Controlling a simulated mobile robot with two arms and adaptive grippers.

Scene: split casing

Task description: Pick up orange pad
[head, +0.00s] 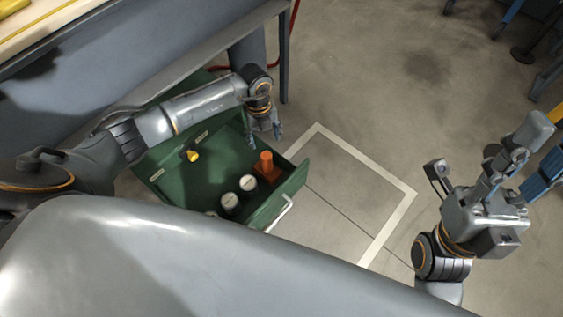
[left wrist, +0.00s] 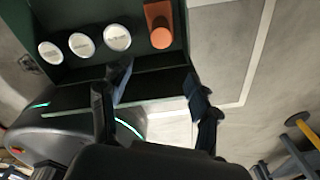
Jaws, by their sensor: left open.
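The orange pad (head: 269,174) lies in the front right corner of the open green drawer (head: 166,190). An upright orange knob or cylinder stands on it. In the left wrist view the orange pad (left wrist: 158,12) is at the top, right of the white lids, with its round top facing me. My left gripper (head: 265,137) is open and empty, above the drawer's right side and just behind the pad, not touching it. Its two fingers also show in the left wrist view (left wrist: 160,88). My right gripper (head: 508,152) is off to the right over the floor; its finger gap is unclear.
Several white-topped round containers (head: 248,182) stand in a row left of the pad. A yellow item (head: 192,155) lies further back in the drawer. The drawer's pale handle (head: 281,213) faces front. A grey bench (head: 185,75) rises behind. Floor right of the drawer is clear.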

